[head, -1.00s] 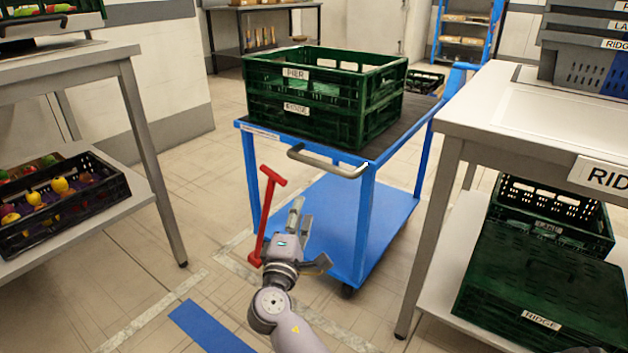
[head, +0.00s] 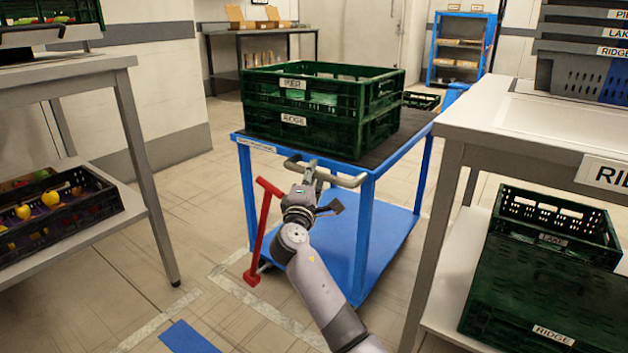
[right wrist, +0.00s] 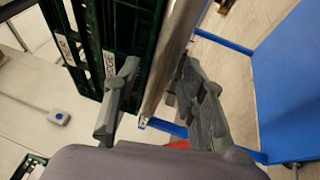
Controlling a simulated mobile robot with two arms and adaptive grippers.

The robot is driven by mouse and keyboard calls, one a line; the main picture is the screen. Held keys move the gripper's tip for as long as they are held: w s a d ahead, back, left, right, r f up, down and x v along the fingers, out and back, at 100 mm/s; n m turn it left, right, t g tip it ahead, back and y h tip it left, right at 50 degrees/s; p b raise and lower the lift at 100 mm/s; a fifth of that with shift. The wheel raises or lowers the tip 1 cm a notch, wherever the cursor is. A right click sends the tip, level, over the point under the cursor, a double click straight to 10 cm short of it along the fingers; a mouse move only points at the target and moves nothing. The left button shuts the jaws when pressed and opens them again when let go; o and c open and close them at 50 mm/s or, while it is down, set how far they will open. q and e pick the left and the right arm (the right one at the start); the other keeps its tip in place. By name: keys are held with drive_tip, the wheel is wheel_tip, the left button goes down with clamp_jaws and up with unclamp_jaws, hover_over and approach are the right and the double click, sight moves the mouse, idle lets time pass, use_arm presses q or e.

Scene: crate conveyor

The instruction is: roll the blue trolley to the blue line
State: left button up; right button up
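The blue trolley (head: 392,236) stands ahead of me with two stacked green crates (head: 340,128) on its dark top. Its grey metal handle (head: 347,182) faces me. My right gripper (head: 310,172) is at the left part of the handle. In the right wrist view, its two fingers (right wrist: 158,78) are apart on either side of the handle bar (right wrist: 178,50), with gaps visible. The blue line (head: 188,338) is on the floor at the bottom left, on my side of the trolley. My left gripper is not in view.
A red lever (head: 262,228) stands at the trolley's near left corner, beside my right arm. A table (head: 500,125) with crates stands close on the right, another (head: 60,75) on the left.

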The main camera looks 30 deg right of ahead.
drive_tip(key=shift+w+d+r, duration=0.15)
drive_tip(key=shift+w+d, duration=0.3)
drive_tip(key=shift+c, duration=0.6)
clamp_jaws()
